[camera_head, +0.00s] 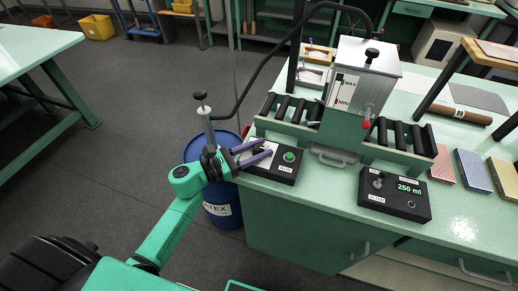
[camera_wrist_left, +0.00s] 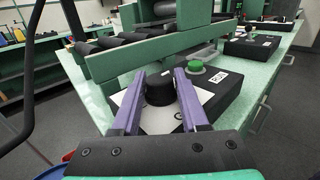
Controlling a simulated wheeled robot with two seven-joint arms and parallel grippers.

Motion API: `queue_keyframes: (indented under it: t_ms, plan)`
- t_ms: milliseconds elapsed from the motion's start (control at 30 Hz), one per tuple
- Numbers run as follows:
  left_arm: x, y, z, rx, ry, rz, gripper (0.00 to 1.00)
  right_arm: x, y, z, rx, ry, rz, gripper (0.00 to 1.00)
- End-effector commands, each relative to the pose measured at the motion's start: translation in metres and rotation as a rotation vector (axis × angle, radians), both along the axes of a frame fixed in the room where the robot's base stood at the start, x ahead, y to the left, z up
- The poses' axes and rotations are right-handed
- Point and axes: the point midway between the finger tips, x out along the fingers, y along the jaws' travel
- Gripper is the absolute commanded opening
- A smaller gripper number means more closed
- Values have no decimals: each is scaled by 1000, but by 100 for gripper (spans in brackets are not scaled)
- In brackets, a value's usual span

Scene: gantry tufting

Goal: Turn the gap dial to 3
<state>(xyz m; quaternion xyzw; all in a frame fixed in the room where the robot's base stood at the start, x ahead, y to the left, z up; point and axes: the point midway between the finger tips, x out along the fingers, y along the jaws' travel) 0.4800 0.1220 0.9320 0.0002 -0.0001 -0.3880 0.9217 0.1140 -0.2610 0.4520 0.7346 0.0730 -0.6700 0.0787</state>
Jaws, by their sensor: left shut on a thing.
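The gap dial is a black round knob (camera_wrist_left: 160,90) on a white plate, on top of a black control box (camera_head: 284,172). My left gripper (camera_head: 262,149) reaches the box from the left in the head view. In the left wrist view its two purple fingers (camera_wrist_left: 166,92) stand on either side of the knob, shut on it. The dial's marks and pointer cannot be read, as the fingers and knob cover much of the plate. My right gripper is in neither view.
A green RUN button (camera_head: 289,156) sits beside the dial on the same box. A roller gantry with a metal tank (camera_head: 362,72) stands behind. A second box reading 250 ml (camera_head: 396,196) is to the right. A blue drum (camera_head: 221,205) stands below my left arm.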

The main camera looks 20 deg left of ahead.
Motion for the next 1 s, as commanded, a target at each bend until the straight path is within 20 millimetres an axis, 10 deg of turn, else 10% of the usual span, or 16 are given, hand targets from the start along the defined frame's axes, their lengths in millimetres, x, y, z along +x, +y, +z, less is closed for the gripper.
queue_keyframes:
  t_ms: [1000]
  plan:
    - [0, 0, -2, -2, 1, 823, 0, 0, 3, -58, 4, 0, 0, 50]
